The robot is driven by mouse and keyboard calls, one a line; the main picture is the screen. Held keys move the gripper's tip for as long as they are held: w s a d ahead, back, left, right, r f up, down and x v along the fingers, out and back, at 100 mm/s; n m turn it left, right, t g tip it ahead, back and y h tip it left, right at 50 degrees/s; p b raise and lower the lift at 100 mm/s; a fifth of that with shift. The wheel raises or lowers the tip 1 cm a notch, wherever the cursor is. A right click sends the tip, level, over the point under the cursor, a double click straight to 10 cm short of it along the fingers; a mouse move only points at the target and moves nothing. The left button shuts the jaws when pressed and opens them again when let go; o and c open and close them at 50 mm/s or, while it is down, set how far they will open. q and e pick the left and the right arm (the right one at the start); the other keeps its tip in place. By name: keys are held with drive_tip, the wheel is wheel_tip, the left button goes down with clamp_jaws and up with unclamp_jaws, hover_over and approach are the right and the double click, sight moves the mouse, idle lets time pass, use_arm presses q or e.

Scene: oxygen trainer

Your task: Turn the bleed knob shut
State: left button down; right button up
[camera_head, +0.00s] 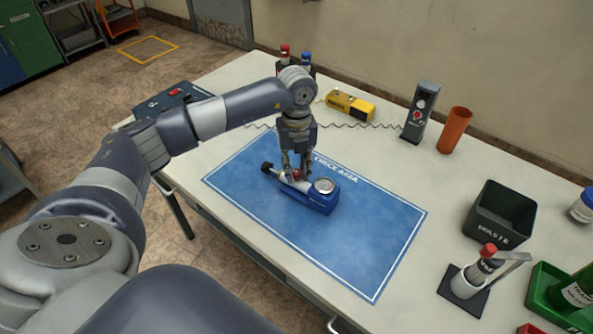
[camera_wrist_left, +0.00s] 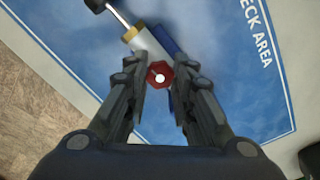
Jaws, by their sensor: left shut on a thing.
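The bleed knob is a small red knob with a pale centre (camera_wrist_left: 159,76), seen in the left wrist view between the fingertips. It sits on the oxygen trainer (camera_head: 313,198), a blue body with a silver cylinder, a round gauge and a black end knob. The trainer lies on the blue check area mat (camera_head: 350,250). My left gripper (camera_head: 297,176) points down over the trainer and is shut on the red knob; it also shows in the left wrist view (camera_wrist_left: 160,92). In the head view the fingers partly hide the knob. My right gripper is not in view.
A black waste bin (camera_head: 498,215), an orange cup (camera_head: 454,130), a grey upright device (camera_head: 420,110) and a yellow device (camera_head: 350,104) stand around the mat. A holder with a red-capped bottle (camera_head: 466,285) and a green tray (camera_head: 545,300) are at the right. The mat's right part is clear.

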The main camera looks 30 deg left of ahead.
use_arm(q)
drive_tip(key=m+b, duration=0.2)
drive_tip(key=m, duration=0.2)
drive_tip(key=shift+f+m, duration=0.1)
drive_tip(key=shift+m, duration=0.3)
drive_tip(key=m+b, duration=0.1)
drive_tip(key=m, duration=0.3)
drive_tip(key=shift+b, duration=0.4)
drive_tip(key=m+b, duration=0.1)
drive_tip(key=m, duration=0.4)
drive_tip(key=shift+b, duration=0.35)
drive_tip(key=shift+m+b, duration=0.65)
drive_tip(key=shift+m, duration=1.55)
drive_tip(key=c, duration=1.3)
unclamp_jaws()
drive_tip(key=shift+c, duration=0.2)
